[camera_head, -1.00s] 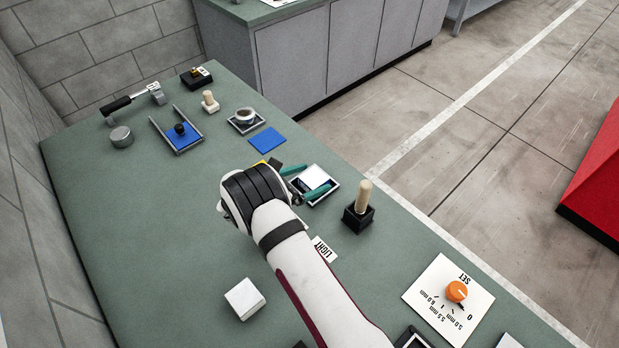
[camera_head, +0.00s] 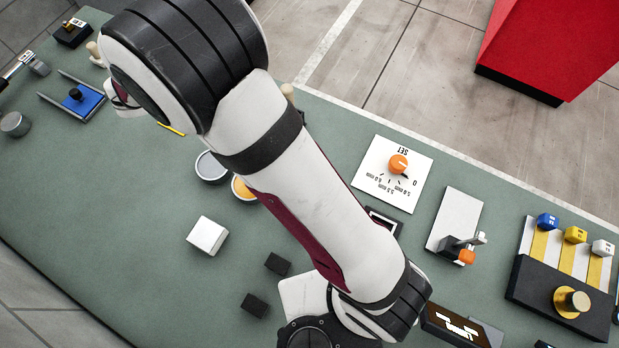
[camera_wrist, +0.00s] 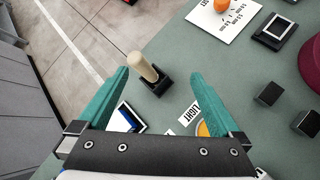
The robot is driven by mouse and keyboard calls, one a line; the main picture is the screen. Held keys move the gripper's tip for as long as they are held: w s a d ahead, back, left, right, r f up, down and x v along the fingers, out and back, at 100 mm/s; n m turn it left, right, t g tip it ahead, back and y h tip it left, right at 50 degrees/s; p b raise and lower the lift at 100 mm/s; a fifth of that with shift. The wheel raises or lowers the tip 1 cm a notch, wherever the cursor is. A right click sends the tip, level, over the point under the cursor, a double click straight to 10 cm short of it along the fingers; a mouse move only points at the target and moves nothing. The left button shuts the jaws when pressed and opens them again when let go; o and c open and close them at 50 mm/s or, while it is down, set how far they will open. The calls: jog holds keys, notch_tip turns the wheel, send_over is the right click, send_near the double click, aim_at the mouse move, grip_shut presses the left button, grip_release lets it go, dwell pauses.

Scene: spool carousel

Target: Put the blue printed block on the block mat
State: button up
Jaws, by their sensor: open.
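No block mat can be made out for certain now; my arm covers much of the bench. My gripper (camera_wrist: 159,76) is open and empty in the wrist view, its green fingers spread apart above the bench. A wooden peg in a black holder (camera_wrist: 143,67) shows between the fingertips. The gripper is hidden behind my arm in the head view.
An orange dial (camera_head: 398,164) is on a white plate. A white cube (camera_head: 207,235) and two black blocks (camera_head: 277,264) stand on the bench. A blue-floored frame (camera_head: 84,101) holds a black knob.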

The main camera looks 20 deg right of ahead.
jog(key=s+d+r+m+g+y, duration=0.2)
jog(key=s+d+r+m+g, duration=0.1)
jog(key=s+d+r+m, duration=0.25)
jog(key=s+a+m+y, duration=0.2)
jog(key=s+m+y, duration=0.7)
jog(key=s+m, duration=0.6)
jog(key=s, duration=0.3)
jog(key=shift+a+r+m+t, duration=0.15)
jog(key=shift+r+m+t, duration=0.1)
jog(key=shift+m+t, duration=0.1)
